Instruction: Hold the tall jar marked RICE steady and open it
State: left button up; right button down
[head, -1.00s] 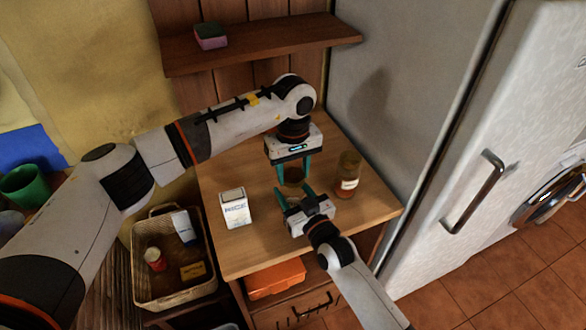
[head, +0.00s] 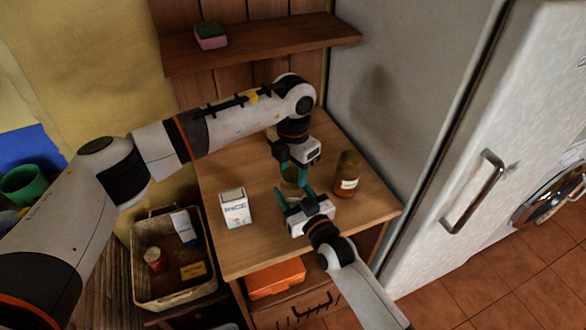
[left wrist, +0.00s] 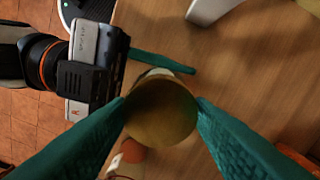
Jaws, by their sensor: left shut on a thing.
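A jar (head: 290,188) stands on the wooden counter, mostly hidden between my grippers; no writing on it can be read. In the left wrist view its round brownish lid (left wrist: 161,110) fills the gap between the teal fingers of my left gripper (head: 293,170), which is shut on it from above. My right gripper (head: 295,195) comes from the front, its fingers on either side of the jar's body; it looks shut on it. A strip of white shows beside the lid. Whether the lid has loosened cannot be seen.
A white carton (head: 235,208) marked RICE stands left of the jar. A brown jar with a pale label (head: 347,174) stands close on the right. A basket (head: 141,268) sits lower left, and the fridge (head: 420,120) rises at the right.

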aim_at(293, 174)
pick_arm(q)
jog(key=n, duration=0.7)
pick_arm(e)
jog(key=shift+f, duration=0.1)
pick_arm(q)
jog(key=n, duration=0.6)
jog(key=shift+n, duration=0.4)
jog(key=shift+r, duration=0.3)
jog(key=shift+r, duration=0.9)
jog(key=shift+r, duration=2)
pick_arm(e)
jog(key=shift+c, duration=2.3)
grip_release()
